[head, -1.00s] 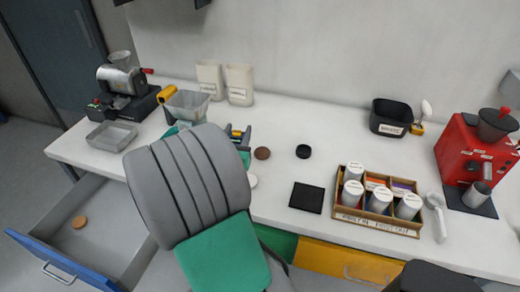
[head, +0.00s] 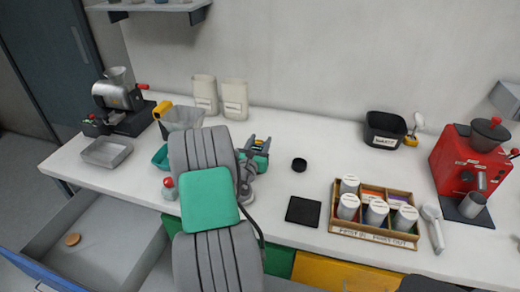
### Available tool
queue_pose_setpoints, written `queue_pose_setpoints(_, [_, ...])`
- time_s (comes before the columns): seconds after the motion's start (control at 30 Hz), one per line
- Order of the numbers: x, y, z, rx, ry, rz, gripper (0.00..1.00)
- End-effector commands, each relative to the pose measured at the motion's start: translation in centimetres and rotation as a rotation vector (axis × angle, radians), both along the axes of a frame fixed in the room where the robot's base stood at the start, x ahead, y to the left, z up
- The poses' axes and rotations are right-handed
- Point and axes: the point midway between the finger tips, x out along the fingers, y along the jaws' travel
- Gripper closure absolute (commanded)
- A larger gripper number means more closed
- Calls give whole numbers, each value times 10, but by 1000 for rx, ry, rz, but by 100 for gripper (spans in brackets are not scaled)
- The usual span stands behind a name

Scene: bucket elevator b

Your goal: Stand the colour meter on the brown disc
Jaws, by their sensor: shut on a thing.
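My gripper (head: 258,147) is over the bench, just left of the black puck. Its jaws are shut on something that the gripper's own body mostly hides. I take this to be the colour meter, but I cannot make out its shape. The brown disc on the bench is not visible in the current view; my arm and gripper cover the area where it lay. I cannot tell whether the held thing touches anything.
A black puck (head: 299,165), a black square pad (head: 303,211) and a wooden organiser (head: 375,236) with white canisters lie right. A red grinder (head: 470,160) stands far right. A clear hopper (head: 182,118) and grey tray (head: 106,152) are left. An open drawer (head: 100,225) holds a tan disc (head: 72,239).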

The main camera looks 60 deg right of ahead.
Motion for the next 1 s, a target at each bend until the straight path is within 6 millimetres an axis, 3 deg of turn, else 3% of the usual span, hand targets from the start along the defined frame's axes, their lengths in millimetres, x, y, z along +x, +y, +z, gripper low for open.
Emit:
queue_pose_setpoints(0.17, [1,-1,-31,0,2,0,100])
queue_pose_setpoints(0.5, [1,-1,-34,-2,0,0,100])
queue_pose_setpoints(0.53, [0,-1,-36,1,0,0,56])
queue_pose_setpoints(0.8, [0,-1,-34,1,0,0,35])
queue_pose_setpoints(1.0, [0,-1,-34,0,0,0,35])
